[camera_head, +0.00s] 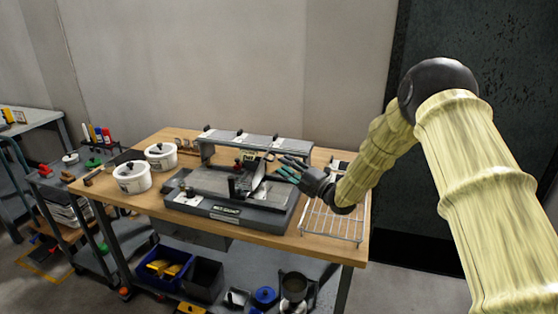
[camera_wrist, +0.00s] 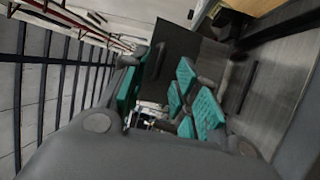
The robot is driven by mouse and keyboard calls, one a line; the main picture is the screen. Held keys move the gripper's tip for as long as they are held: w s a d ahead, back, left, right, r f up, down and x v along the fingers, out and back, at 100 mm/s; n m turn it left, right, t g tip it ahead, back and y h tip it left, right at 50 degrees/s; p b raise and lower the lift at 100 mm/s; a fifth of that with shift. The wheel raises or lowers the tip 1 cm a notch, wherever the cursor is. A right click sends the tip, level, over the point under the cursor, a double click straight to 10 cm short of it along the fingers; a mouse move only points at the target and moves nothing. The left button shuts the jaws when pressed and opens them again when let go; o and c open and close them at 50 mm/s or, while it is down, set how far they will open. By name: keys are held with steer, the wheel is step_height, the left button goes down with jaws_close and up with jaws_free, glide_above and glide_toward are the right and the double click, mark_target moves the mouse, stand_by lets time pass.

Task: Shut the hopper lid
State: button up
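A dark grey machine (camera_head: 228,210) with a label plate on its front edge stands on the wooden workbench. A thin pale plate (camera_head: 259,172) stands tilted up at its right part; I cannot tell for sure whether it is the hopper lid. My gripper (camera_head: 287,169) is just right of this plate, over the machine's right end. In the wrist view, the teal-padded fingers of my gripper (camera_wrist: 155,95) are apart, and I see nothing held between them. Whether a finger touches the plate is unclear.
A wire rack (camera_head: 333,222) lies at the bench's right end. Two white lidded pots (camera_head: 132,178) stand at the left. A long raised grey unit (camera_head: 245,142) stands behind the machine. Bins (camera_head: 204,279) sit on the shelf below. A tool cart (camera_head: 72,178) stands further left.

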steer(key=shift+p+x, duration=0.3)
steer(key=shift+x, duration=1.65)
jaws_close()
